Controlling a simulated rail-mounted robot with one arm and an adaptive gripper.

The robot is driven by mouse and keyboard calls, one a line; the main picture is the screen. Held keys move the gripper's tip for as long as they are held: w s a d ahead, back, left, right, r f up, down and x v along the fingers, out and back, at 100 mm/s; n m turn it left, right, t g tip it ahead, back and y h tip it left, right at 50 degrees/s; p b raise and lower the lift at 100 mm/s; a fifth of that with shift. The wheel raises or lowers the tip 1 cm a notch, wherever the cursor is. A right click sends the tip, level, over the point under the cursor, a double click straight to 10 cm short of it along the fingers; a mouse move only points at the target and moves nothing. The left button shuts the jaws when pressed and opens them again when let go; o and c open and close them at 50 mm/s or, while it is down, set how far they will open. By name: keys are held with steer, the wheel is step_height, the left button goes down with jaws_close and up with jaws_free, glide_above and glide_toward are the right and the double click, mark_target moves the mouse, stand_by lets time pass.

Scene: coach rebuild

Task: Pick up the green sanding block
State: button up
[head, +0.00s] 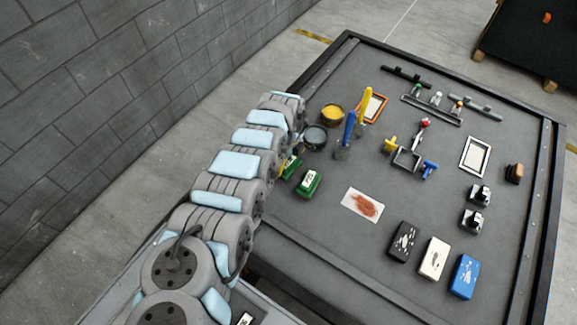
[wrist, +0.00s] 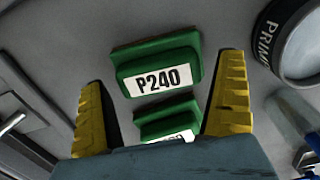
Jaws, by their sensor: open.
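Two green sanding blocks with white labels lie on the grey table. In the wrist view one block (wrist: 155,52) is labelled P240 and lies between and ahead of the fingertips. The second block (wrist: 165,120) is closer to the gripper's palm, its label partly cut off by it. In the head view one green block (head: 309,183) is in clear sight, and the other (head: 291,168) is partly hidden by my arm. My gripper (wrist: 163,72) has its yellow fingers spread on either side of the blocks, holding nothing. The head view mostly hides it behind my arm.
A dark can (head: 315,138), marked PRIM… in the wrist view (wrist: 295,40), stands close to the blocks. A yellow-topped can (head: 332,113) and a blue-handled tool (head: 348,130) are beyond. A stained white card (head: 362,205) lies to the right, with bare table between.

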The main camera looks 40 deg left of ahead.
steer(key=shift+s+f, duration=0.1)
steer(key=shift+f, duration=0.75)
steer(key=c, duration=1.1)
steer(key=shift+o, duration=0.2)
steer(key=shift+r, duration=0.1)
